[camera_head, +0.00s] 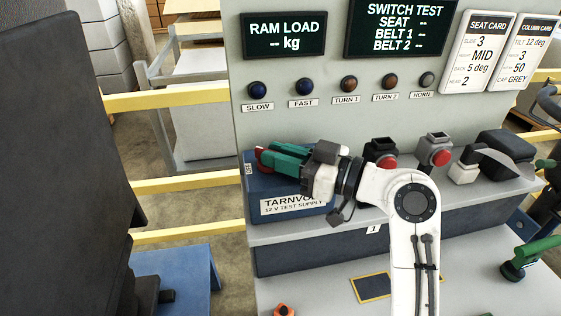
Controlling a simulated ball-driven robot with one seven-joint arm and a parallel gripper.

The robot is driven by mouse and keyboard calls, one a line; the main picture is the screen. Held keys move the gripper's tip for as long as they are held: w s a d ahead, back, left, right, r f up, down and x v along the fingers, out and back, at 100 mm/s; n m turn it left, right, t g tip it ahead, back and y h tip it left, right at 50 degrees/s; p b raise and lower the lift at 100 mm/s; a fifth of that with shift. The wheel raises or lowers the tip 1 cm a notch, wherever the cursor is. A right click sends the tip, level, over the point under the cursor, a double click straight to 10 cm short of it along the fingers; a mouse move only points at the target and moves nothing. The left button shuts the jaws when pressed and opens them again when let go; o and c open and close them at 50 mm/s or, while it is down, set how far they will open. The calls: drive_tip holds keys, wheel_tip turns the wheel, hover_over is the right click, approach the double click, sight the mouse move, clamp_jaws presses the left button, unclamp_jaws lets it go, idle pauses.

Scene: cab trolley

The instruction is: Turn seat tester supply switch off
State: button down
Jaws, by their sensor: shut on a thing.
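The test supply (259,190) is a blue box at the left end of the bench shelf. Its white front label reads "TARNVO…" and "12 V TEST SUPPLY", and my wrist covers the end of the name. A red switch part (261,157) shows at the upper left of the box, mostly hidden by my fingers. My gripper (268,159), with green fingers, reaches left over the box and is shut on this red part. The switch's on or off position cannot be made out.
A grey panel (300,125) with two dark displays and a row of indicator lamps stands behind. Two red-faced dark and grey units (435,153) sit to the right of my wrist. A dark seat back (60,170) fills the left. Yellow rails (180,184) cross behind.

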idle(0.3)
drive_tip(key=c, duration=1.1)
unclamp_jaws()
drive_tip(key=shift+c, duration=0.2)
drive_tip(key=b+v, duration=0.1)
drive_tip(key=v, duration=0.9)
drive_tip(key=shift+d+b, duration=0.3)
drive_tip(key=shift+d, duration=0.05)
drive_tip(key=shift+o, duration=0.2)
